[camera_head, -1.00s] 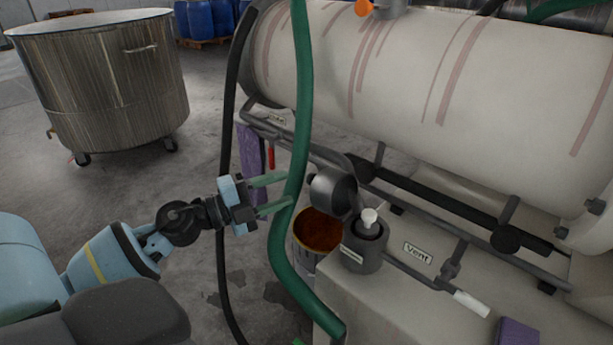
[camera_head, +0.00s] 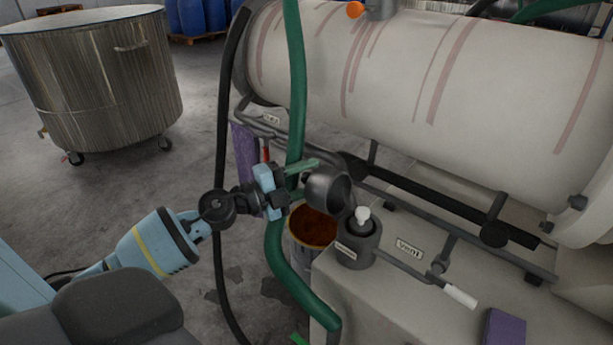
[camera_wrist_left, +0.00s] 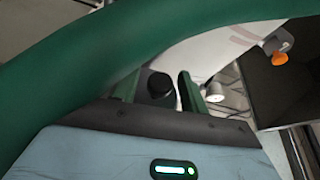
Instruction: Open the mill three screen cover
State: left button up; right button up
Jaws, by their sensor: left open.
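The mill is a cream drum (camera_head: 420,75) with reddish streaks. No readable label marks a mill three screen cover. A dark grey round fitting (camera_head: 328,190) sits at the drum's lower left front, beside a grey pot (camera_head: 358,246) with a white knob (camera_head: 362,214). My left gripper (camera_head: 309,178) is open, with its green fingers pointing right at the round fitting; I cannot tell whether they touch it. In the left wrist view a dark round part (camera_wrist_left: 160,86) shows between the fingers (camera_wrist_left: 158,92). My right gripper is not in view.
A thick green hose (camera_head: 294,90) hangs close by the left gripper and crosses the wrist view (camera_wrist_left: 90,65). A black hose (camera_head: 222,130) hangs to its left. A bucket of rusty contents (camera_head: 300,262) stands below. A steel vat (camera_head: 100,85) stands back left; floor between is clear.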

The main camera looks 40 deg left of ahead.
pick_arm(q)
grip_shut()
dwell(0.3)
